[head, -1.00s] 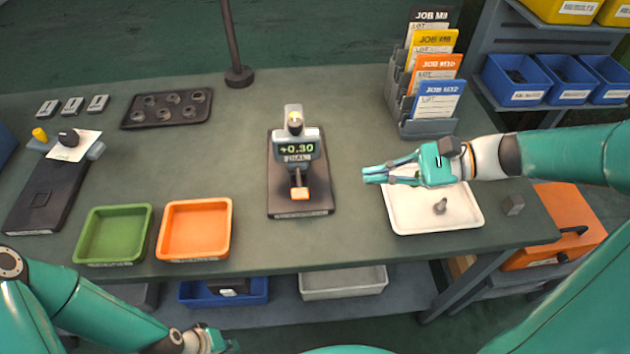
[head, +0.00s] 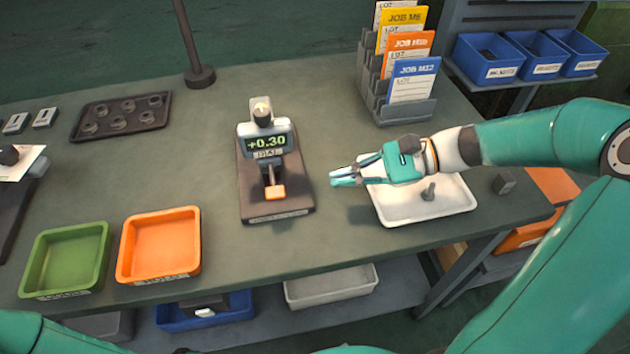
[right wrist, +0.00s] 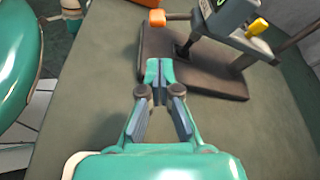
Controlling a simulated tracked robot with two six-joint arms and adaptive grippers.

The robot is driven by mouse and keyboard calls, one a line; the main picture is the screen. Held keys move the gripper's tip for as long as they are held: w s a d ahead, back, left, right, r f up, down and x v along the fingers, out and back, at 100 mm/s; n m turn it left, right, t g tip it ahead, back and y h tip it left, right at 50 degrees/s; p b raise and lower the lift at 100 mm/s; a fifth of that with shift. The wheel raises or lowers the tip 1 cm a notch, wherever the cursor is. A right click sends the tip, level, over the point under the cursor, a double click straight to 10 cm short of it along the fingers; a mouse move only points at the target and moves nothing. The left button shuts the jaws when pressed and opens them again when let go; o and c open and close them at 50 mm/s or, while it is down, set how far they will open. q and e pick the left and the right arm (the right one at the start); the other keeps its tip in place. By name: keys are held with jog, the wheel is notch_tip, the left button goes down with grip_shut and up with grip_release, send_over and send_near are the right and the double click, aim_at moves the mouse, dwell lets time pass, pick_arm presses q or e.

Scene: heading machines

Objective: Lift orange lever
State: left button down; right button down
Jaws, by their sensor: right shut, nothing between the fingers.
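The dial gauge (head: 267,143) stands upright on a dark base plate (head: 290,199) in the middle of the table and reads +0.30. Its orange lever (head: 275,192) sticks out low at the front. In the right wrist view the orange lever tip (right wrist: 157,17) is at the top, beyond the fingers. My right gripper (head: 334,178) is shut and empty, to the right of the gauge and apart from it, pointing left. It also shows shut in the right wrist view (right wrist: 159,68). Only part of my left arm shows at the lower left; its gripper is out of view.
A white tray (head: 400,212) with a bolt (head: 428,191) lies under and beside my right gripper. A green tray (head: 38,262) and an orange tray (head: 128,249) sit at the left front. A card rack (head: 405,110) stands behind. The table between gauge and right gripper is clear.

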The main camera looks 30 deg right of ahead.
aim_at(273, 181)
jog(key=x, duration=0.9)
jog(key=shift+w+a+f, duration=0.1)
jog(key=shift+a+f, duration=0.05)
jog(key=shift+a, duration=0.1)
